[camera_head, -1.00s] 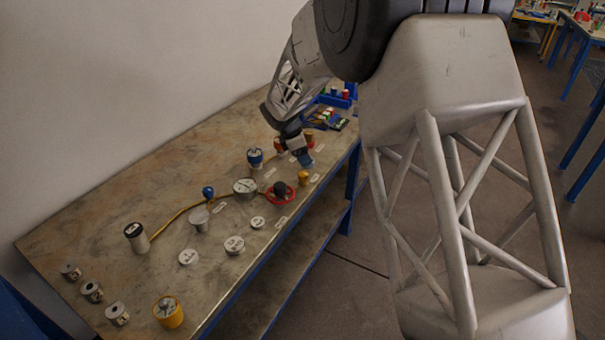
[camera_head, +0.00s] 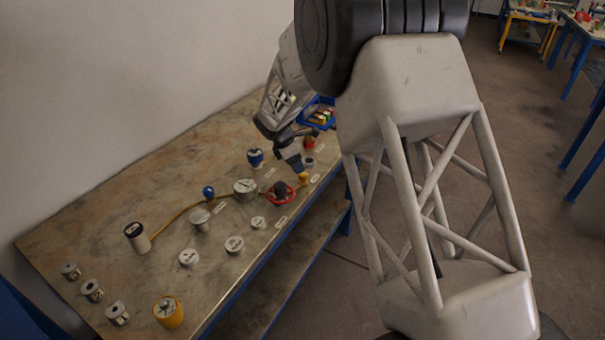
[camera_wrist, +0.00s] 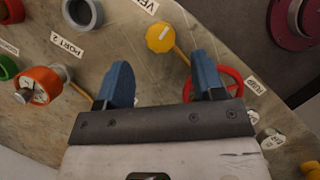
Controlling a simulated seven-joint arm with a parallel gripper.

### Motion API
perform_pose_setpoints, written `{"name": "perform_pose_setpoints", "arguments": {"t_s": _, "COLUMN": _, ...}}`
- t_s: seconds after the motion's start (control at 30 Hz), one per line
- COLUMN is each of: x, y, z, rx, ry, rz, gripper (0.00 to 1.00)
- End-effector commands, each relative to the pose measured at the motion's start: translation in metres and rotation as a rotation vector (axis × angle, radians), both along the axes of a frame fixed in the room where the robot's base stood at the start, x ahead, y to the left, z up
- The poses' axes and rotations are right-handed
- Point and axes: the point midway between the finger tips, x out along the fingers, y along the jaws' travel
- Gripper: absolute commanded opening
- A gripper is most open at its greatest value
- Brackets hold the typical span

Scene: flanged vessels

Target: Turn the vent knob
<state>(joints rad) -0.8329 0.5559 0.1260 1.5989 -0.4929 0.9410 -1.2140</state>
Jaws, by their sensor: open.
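The vent knob is a yellow faceted knob (camera_head: 303,178) near the table's front edge in the head view. In the wrist view the yellow knob (camera_wrist: 160,37) has a pale mark on top, a yellow stem, and a partly cut-off label starting "VE" beside it. My gripper (camera_head: 297,166) is close to the knob, just behind it in the head view. In the wrist view my gripper (camera_wrist: 160,72) has its two blue fingers wide apart with nothing between them. The knob lies just ahead of the fingertips, between their lines. I see no contact.
A red ring wheel (camera_head: 281,198) stands close to the knob; it also shows behind the right finger (camera_wrist: 228,78). A grey ring port (camera_wrist: 82,14) labelled PORT 2 and an orange-rimmed vessel (camera_wrist: 40,84) are to the left. Blue trays (camera_head: 318,116) lie at the back.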

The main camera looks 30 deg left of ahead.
Motion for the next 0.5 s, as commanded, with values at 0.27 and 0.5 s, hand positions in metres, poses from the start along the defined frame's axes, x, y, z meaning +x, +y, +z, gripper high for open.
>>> {"name": "perform_pose_setpoints", "arguments": {"t_s": 0.27, "x": 0.009, "y": -0.01, "z": -0.032, "rx": -0.001, "ry": 0.001, "rz": -0.001, "gripper": 0.62}}
{"name": "perform_pose_setpoints", "arguments": {"t_s": 0.5, "x": 0.015, "y": -0.015, "z": -0.051, "rx": 0.0, "ry": 0.0, "rz": -0.001, "gripper": 0.62}}
